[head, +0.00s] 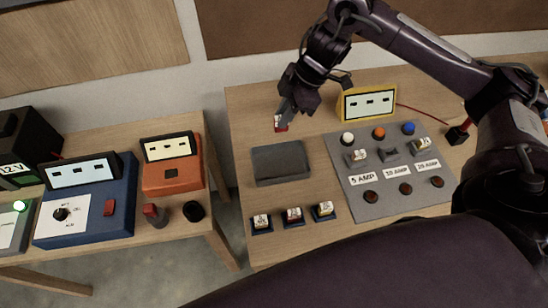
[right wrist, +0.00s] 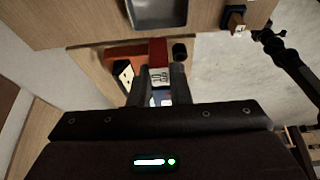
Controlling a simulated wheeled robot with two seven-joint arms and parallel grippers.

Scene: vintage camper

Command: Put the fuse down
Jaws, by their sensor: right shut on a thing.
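My right gripper (head: 283,112) is shut on a small fuse with a red part and a white label (head: 280,124), held over the back left of the right-hand table. In the right wrist view the fuse (right wrist: 157,54) sits between the fingertips (right wrist: 158,82). A shallow dark grey tray (head: 262,178) lies on the table just in front of the gripper. The left gripper is not in view.
Three small fuses in blue holders (head: 262,223) stand along the table's front. A yellow meter (head: 367,103) stands behind the panel, and a red-black clip (head: 457,134) lies at the right. A gap separates the left table, with its orange meter (head: 172,174) and blue box (head: 88,202).

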